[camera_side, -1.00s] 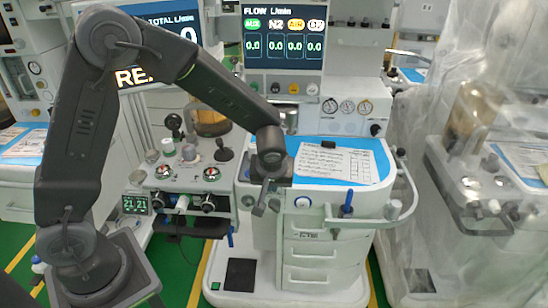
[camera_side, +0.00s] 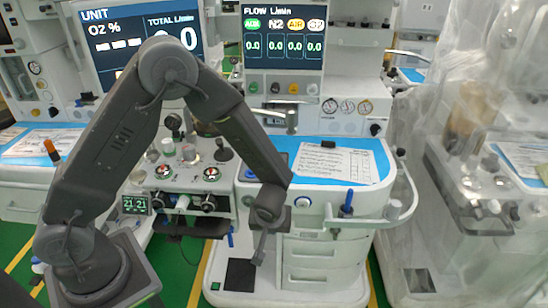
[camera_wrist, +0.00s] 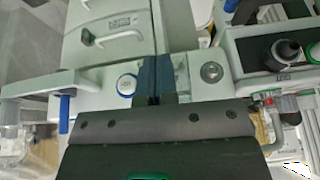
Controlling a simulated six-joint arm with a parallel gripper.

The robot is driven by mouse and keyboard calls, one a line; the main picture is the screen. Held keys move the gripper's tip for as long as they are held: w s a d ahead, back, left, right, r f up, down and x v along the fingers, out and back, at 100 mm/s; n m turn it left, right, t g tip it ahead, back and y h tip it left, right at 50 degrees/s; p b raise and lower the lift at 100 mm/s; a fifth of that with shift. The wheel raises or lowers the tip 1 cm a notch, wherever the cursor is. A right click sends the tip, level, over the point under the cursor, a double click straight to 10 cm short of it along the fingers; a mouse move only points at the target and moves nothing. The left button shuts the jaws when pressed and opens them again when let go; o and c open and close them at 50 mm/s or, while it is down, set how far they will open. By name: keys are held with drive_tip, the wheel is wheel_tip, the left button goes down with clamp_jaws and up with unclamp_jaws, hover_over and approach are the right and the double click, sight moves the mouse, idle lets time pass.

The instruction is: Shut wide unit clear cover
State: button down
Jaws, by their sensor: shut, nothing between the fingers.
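My gripper (camera_side: 257,258) is shut and empty. It points downward in front of the white cart (camera_side: 325,222) with the blue top. In the wrist view, its two dark blue fingers (camera_wrist: 155,64) are together, over the cart's front panel between a white round button with a blue ring (camera_wrist: 127,84) and a grey round knob (camera_wrist: 211,72). No clear cover can be made out with certainty. Transparent plastic sheeting (camera_side: 502,50) hangs over the machine at the right in the side view, well away from my gripper.
The cart has drawers with handles (camera_side: 310,253) and a curved side rail (camera_side: 408,205) at the right. A paper sheet (camera_side: 335,164) lies on its blue top. A gauge and knob panel (camera_side: 185,176) stands left of my gripper. Green floor shows below.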

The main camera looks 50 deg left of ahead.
wheel_tip(320, 180, down, 8)
drive_tip(key=w+a+t+y, duration=0.2)
drive_tip(key=t+y, duration=0.1)
drive_tip(key=t, duration=0.1)
drive_tip(key=shift+r+y, duration=0.25)
drive_tip(key=shift+y, duration=0.15)
drive_tip(key=shift+w+a, duration=0.1)
idle(1.2)
